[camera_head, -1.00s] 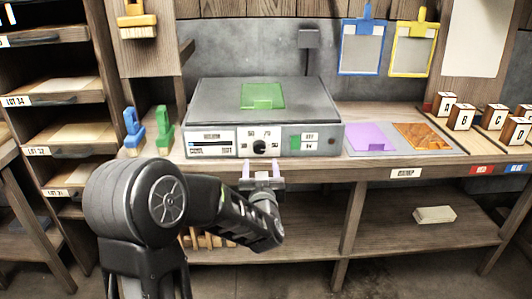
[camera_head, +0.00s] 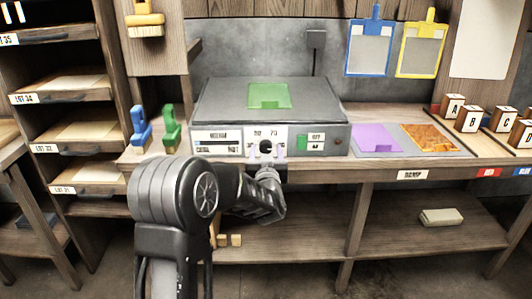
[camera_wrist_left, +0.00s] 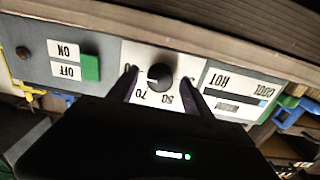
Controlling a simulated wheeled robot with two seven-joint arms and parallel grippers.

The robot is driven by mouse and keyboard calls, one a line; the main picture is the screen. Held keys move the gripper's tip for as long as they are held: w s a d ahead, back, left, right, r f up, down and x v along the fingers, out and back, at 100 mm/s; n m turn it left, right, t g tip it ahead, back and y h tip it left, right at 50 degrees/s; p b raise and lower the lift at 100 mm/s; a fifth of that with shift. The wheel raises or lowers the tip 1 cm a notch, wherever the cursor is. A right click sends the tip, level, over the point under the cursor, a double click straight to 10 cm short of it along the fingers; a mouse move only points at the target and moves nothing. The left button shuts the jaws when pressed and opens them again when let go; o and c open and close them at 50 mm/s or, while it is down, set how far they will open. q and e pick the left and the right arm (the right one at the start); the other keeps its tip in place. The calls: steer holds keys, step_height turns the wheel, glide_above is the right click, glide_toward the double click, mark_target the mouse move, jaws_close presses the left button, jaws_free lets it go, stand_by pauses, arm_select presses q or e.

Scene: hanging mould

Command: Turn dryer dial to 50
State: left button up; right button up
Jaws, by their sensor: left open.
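The dryer (camera_head: 225,108) is a grey box on the bench with a green sheet (camera_head: 269,95) on its top. Its black dial (camera_head: 266,147) sits on a white panel with number marks; the dial also shows in the left wrist view (camera_wrist_left: 160,76), upside down there. A pale pointer mark on it faces left in that view. My left gripper (camera_head: 266,153) is at the dryer's front, open, and in the left wrist view its two fingers (camera_wrist_left: 161,86) lie on either side of the dial, with gaps. Contact cannot be told. My right gripper is not seen.
A green switch (camera_head: 303,142) with on and off labels is right of the dial. Blue (camera_head: 140,127) and green (camera_head: 170,130) clips stand left of the dryer. A purple sheet (camera_head: 376,138) and an orange-brown sheet (camera_head: 430,138) lie to the right.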

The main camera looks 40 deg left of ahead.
arm_select(q)
jaws_close()
stand_by(0.5)
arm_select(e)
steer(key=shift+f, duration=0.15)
